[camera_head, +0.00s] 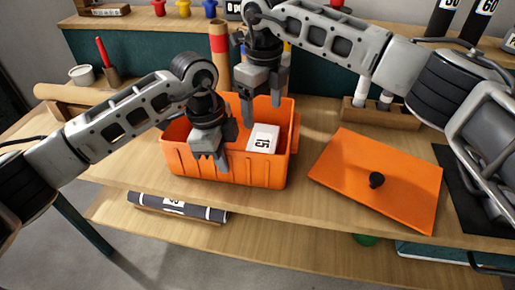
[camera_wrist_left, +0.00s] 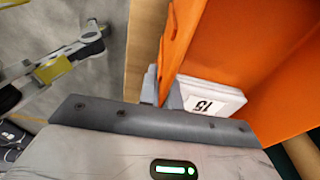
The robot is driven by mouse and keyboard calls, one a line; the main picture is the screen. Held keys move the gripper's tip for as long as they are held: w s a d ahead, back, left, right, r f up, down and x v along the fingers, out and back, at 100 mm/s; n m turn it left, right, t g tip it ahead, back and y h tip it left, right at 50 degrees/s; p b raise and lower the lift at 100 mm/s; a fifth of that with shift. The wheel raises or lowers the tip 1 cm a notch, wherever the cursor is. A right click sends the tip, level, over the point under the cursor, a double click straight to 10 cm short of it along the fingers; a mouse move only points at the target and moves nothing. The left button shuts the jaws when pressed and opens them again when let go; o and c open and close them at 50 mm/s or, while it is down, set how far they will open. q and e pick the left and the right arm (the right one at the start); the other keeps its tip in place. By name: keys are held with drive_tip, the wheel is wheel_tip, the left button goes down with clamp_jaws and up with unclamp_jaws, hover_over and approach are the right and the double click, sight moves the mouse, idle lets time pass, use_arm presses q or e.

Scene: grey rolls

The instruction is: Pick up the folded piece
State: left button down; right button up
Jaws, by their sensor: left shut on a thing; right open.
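The folded piece (camera_head: 263,138) is white, marked 15, and lies inside the orange crate (camera_head: 225,170). It also shows in the left wrist view (camera_wrist_left: 212,96), just right of my left fingers. My left gripper (camera_head: 212,155) is at the crate's front wall. In the left wrist view its fingers (camera_wrist_left: 163,92) appear on either side of the orange wall (camera_wrist_left: 172,45), shut on it. My right gripper (camera_head: 263,108) is open and points down over the crate, above and behind the folded piece. Its fingers appear empty.
The orange lid (camera_head: 378,185) with a black knob lies on the table right of the crate. A dark roll (camera_head: 177,207) lies on the lower shelf. A wooden holder (camera_head: 380,114) stands behind the lid. A white cup (camera_head: 82,75) stands at the left.

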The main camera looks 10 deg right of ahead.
sight(262, 143)
wheel_tip(262, 143, down, 11)
drive_tip(key=m, duration=1.2)
drive_tip(key=c, duration=0.8)
